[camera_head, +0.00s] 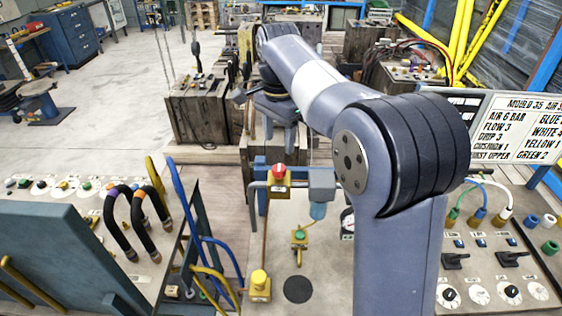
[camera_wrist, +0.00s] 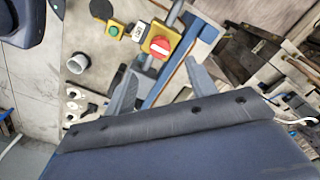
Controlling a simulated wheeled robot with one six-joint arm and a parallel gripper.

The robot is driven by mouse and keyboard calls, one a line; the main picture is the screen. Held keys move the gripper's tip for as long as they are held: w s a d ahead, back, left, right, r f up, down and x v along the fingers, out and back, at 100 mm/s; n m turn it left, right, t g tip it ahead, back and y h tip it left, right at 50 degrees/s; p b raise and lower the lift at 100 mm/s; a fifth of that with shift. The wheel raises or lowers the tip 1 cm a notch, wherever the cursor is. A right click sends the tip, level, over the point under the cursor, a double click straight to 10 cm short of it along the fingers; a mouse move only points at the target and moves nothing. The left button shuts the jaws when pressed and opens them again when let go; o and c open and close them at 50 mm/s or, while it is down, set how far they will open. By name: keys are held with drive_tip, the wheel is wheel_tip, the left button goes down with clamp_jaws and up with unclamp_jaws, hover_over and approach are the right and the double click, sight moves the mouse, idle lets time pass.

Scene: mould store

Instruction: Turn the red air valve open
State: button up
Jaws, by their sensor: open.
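The red air valve (camera_head: 279,171) is a round red knob on a yellow block, on pipework at the back of the bench panel. In the wrist view the red knob (camera_wrist: 160,46) has a pale bar across its face. My gripper (camera_head: 278,130) is above and behind the valve in the head view, pointing down. In the wrist view my two grey fingers (camera_wrist: 160,72) are spread apart, empty, with the knob showing between and beyond their tips. I see no contact with the knob. My arm covers part of the panel.
Blue and yellow hoses (camera_head: 205,240) rise at left. A settings board (camera_head: 515,128) stands at right.

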sight(279, 167)
wheel_tip(279, 167, down, 9)
drive_tip(key=shift+r+p, duration=0.15)
drive_tip(key=shift+p, duration=0.25)
drive_tip(key=shift+c, duration=0.4)
drive_tip(key=c, duration=0.9)
